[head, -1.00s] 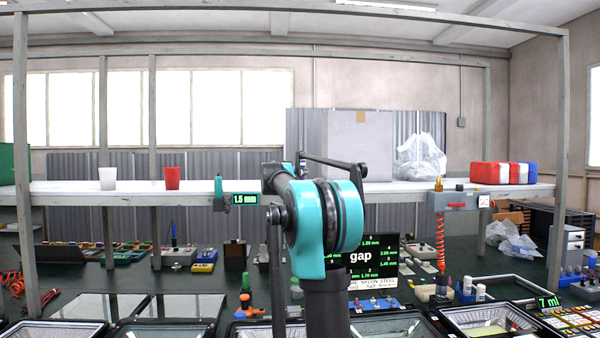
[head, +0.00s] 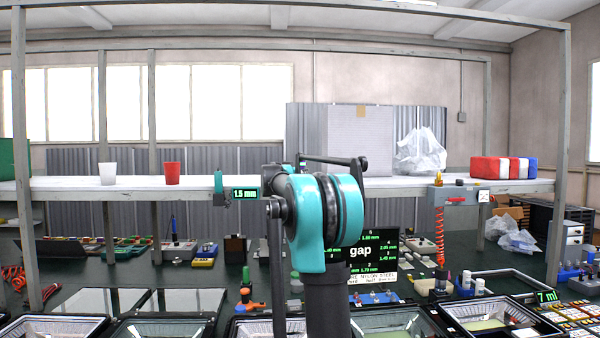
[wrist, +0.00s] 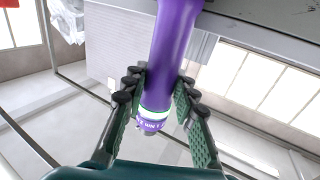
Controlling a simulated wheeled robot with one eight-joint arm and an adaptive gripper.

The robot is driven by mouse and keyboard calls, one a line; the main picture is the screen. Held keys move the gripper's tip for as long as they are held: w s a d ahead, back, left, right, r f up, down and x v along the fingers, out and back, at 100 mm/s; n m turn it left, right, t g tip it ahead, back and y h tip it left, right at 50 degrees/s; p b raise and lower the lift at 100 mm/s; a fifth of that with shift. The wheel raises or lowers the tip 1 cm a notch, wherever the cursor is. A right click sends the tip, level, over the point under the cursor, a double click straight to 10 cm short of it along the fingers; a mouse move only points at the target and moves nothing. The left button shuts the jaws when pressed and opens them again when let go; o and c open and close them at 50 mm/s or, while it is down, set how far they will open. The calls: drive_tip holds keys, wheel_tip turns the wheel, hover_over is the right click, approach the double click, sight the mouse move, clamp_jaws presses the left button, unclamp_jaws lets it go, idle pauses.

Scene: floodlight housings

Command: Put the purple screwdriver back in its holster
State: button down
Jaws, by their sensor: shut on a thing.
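In the wrist view the purple screwdriver (wrist: 174,50) runs from the top edge down between the fingers of my gripper (wrist: 156,95). The fingers are shut on it from both sides. In the head view my arm's teal joint hides most of the gripper and screwdriver. I cannot make out the purple screwdriver's holster for certain. A teal-topped tool (head: 218,186) hangs at the shelf's front edge, beside a 1.5 mm display (head: 245,194).
A long shelf (head: 260,184) crosses the view, carrying a white cup (head: 107,173), a red cup (head: 172,173) and a plastic bag (head: 420,152). Grey posts stand at both sides. Below, the dark bench holds floodlight housings (head: 485,314), tool blocks and a gap display (head: 361,252).

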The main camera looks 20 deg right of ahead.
drive_tip(key=c, duration=1.1)
unclamp_jaws()
drive_tip(key=shift+c, duration=0.2)
drive_tip(key=shift+a, duration=0.1)
drive_tip(key=v, duration=1.2)
drive_tip(key=shift+f, duration=0.15)
